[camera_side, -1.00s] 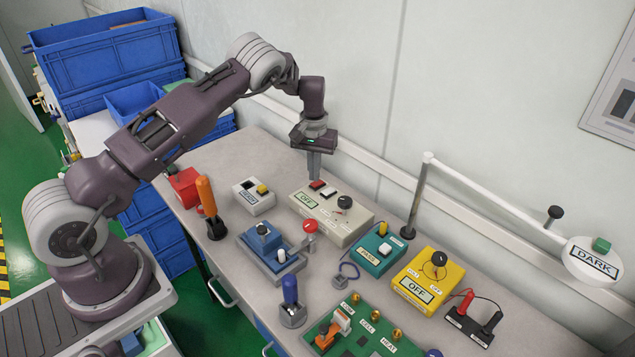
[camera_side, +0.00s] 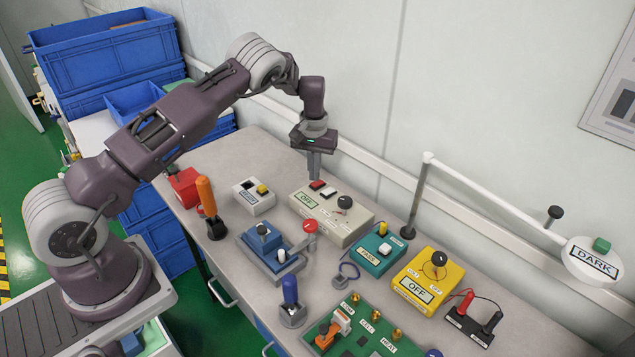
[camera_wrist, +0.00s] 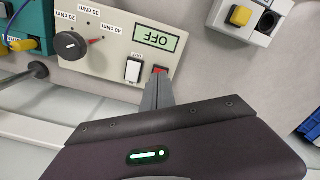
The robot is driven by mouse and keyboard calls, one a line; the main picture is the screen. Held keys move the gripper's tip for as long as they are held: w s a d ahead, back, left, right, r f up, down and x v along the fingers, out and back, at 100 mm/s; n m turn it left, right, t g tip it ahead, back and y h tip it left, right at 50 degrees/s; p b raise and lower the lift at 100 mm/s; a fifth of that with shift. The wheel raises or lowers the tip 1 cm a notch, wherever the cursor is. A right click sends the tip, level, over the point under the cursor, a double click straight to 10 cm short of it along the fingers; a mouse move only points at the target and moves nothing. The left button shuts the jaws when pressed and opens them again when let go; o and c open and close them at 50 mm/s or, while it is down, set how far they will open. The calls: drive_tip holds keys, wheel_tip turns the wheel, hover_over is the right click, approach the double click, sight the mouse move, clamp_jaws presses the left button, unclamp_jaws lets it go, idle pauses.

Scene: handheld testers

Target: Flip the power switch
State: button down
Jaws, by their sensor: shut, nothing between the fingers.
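A beige tester box (camera_side: 345,228) stands on the bench below my gripper. It carries a small red switch (camera_side: 317,185), a white switch beside it (camera_side: 328,192), a black knob (camera_side: 344,202) and a display reading OFF (camera_side: 306,200). My gripper (camera_side: 313,179) points down just above the red switch, its fingers together and empty. In the wrist view, my fingertips (camera_wrist: 158,80) partly cover the red switch (camera_wrist: 160,69), with the white switch (camera_wrist: 133,70) to their left. I cannot tell whether they touch the red switch.
A light grey box with a yellow button (camera_side: 262,189) stands left of the tester, and a teal box (camera_side: 377,250) to its right. A yellow box also reading OFF (camera_side: 427,281) and a lamp post (camera_side: 417,200) stand further right. The wall is close behind.

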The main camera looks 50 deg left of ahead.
drive_tip(key=shift+f, duration=0.95)
idle(0.4)
drive_tip(key=shift+r, duration=3.55)
wheel_tip(320, 180, up, 13)
drive_tip(key=t, duration=0.1)
hover_over(314, 184)
drive_tip(key=s+d, duration=0.3)
drive_tip(key=d, duration=0.1)
drive_tip(key=s+d+r+m+t+h, duration=0.1)
drive_tip(key=s+d+r, duration=0.2)
drive_tip(key=s+r, duration=0.2)
drive_tip(key=s+d+r+t, duration=0.1)
drive_tip(key=s+d+r, duration=0.2)
drive_tip(key=s+r, duration=0.15)
drive_tip(key=s+d+r+m+t, duration=0.1)
drive_tip(key=s+d+r, duration=0.15)
drive_tip(key=s, duration=0.35)
drive_tip(key=s+d+r+m, duration=0.2)
drive_tip(key=s+r, duration=0.1)
drive_tip(key=s, duration=0.3)
drive_tip(key=s+d+f+m+t+y, duration=0.1)
drive_tip(key=s+f+m, duration=0.1)
drive_tip(key=s, duration=1)
drive_tip(key=shift+s+d+f+t, duration=0.25)
drive_tip(key=shift+s+f+t, duration=0.05)
drive_tip(key=shift+s+f, duration=0.15)
